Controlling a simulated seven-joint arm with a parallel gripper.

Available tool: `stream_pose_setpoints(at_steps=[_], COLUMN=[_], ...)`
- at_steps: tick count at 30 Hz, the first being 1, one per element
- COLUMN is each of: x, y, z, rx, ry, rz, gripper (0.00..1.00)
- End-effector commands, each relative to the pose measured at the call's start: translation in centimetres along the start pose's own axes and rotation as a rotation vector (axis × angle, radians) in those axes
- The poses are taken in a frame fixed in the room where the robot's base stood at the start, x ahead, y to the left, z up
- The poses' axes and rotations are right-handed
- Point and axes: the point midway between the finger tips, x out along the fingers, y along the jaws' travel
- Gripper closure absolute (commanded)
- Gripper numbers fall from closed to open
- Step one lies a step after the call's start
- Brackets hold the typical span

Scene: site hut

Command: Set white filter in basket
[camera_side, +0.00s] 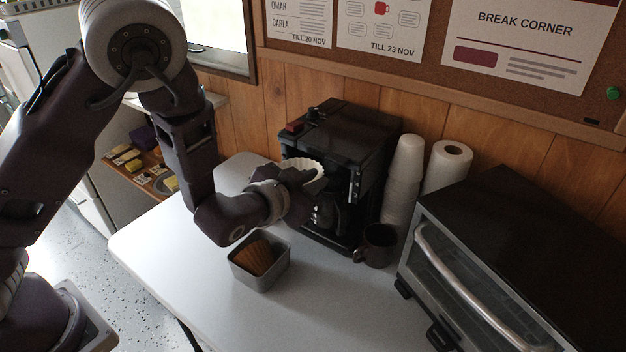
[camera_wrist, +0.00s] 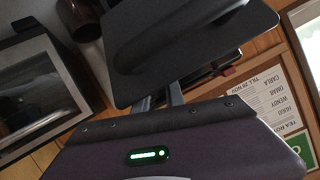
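The white filter (camera_side: 304,164) is a pale fluted cup at the front of the black coffee maker (camera_side: 352,139) in the side view. My gripper (camera_side: 306,186) is right at the filter, in front of the coffee maker. Dark shapes overlap below the filter's rim, so I cannot make out the basket, whether the filter rests in it, or whether my fingers grip the filter. In the wrist view a dark rounded part fills the upper middle, and the filter does not show.
A grey box (camera_side: 273,281) with brown filters (camera_side: 256,257) stands on the white table (camera_side: 222,310) below my wrist. A dark mug (camera_side: 376,245), stacked white cups (camera_side: 402,180), a paper roll (camera_side: 447,166) and a toaster oven (camera_side: 520,235) stand to the right.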

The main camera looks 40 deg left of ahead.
Motion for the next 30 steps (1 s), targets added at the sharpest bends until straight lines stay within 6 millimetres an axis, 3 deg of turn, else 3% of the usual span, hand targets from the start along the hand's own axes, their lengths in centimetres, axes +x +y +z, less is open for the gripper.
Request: stream_pose_setpoints(at_steps=[1,3,9,14,21,30], x=[-0.2,-0.2,-0.7,-4.0,-5.4,-6.0], y=[0.5,0.5,0.2,0.1,-1.6,-2.2], z=[1.3,1.3,0.0,-0.1,-5.1,-6.7], rx=[0.013,0.013,0.01,0.012,0.005,0.008], ry=[-0.037,-0.037,-0.032,-0.031,-0.019,-0.023], rz=[0.014,0.015,0.017,0.017,0.012,0.009], gripper=[0.66,0.66,0.66,0.66,0.66,0.66])
